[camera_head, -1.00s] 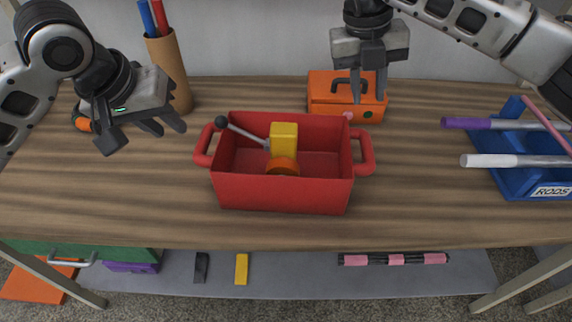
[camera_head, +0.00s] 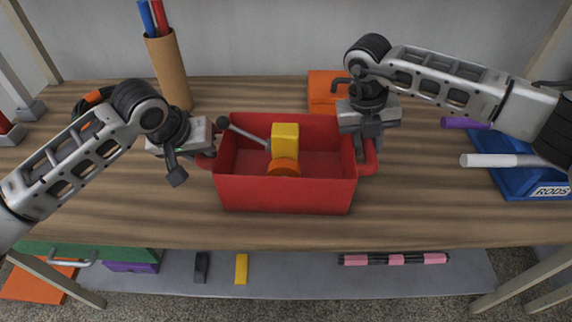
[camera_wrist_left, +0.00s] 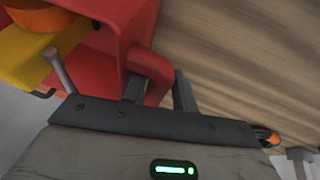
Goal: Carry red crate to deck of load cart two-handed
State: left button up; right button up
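The red crate (camera_head: 285,195) stands on the wooden table, with a yellow block (camera_head: 285,137), an orange round piece (camera_head: 284,167) and a black-knobbed lever inside. My left gripper (camera_head: 204,160) is at the crate's left handle; in the left wrist view its fingers (camera_wrist_left: 159,91) stand close on both sides of the red handle (camera_wrist_left: 150,68). My right gripper (camera_head: 368,150) is down at the right handle (camera_head: 369,168) and looks closed on it, its fingertips partly hidden. The load cart cannot be made out.
An orange box (camera_head: 325,88) sits behind my right gripper. A cardboard tube (camera_head: 168,75) with rods stands at the back left. A blue rods tray (camera_head: 510,178) is on the right. A lower shelf (camera_head: 300,280) holds small items. The table in front of the crate is clear.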

pick_arm(q)
jog(key=shift+c, duration=0.3)
pick_arm(e)
jog(key=shift+c, duration=0.4)
pick_arm(q)
grip_shut()
pick_arm(e)
grip_shut()
pick_arm(q)
jog(key=shift+w+r, duration=0.1)
jog(key=shift+r, duration=0.1)
pick_arm(e)
jog(key=shift+a+r, duration=0.1)
